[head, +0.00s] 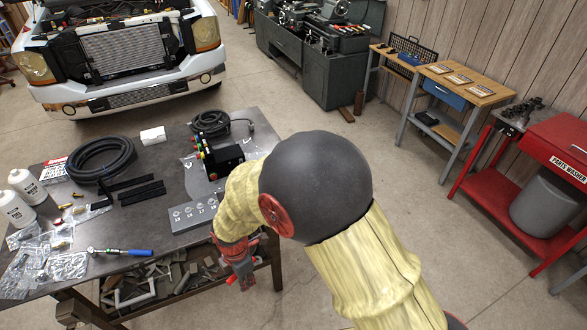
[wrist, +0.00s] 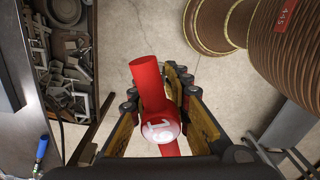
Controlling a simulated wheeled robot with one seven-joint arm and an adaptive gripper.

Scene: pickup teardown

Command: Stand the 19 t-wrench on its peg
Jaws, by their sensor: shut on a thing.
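My gripper (head: 240,268) hangs beyond the right edge of the dark table, over the floor, below my padded arm. In the wrist view my gripper (wrist: 158,98) is shut on the red 19 t-wrench (wrist: 146,75). Its red bar lies between the fingers, and a round pale cap marked 19 (wrist: 161,128) faces the camera. The wrench's far part is hidden. A grey block with several round labelled spots (head: 194,213) lies near the table's right edge, left of my arm. I cannot make out which spot is marked 19.
The table (head: 150,235) holds a black hose coil (head: 100,158), white bottles (head: 25,187), a blue-handled tool (head: 120,252) and a black box with coloured buttons (head: 222,160). A shelf of metal scraps (head: 165,275) is below. The floor to the right is open before the red parts washer (head: 555,145).

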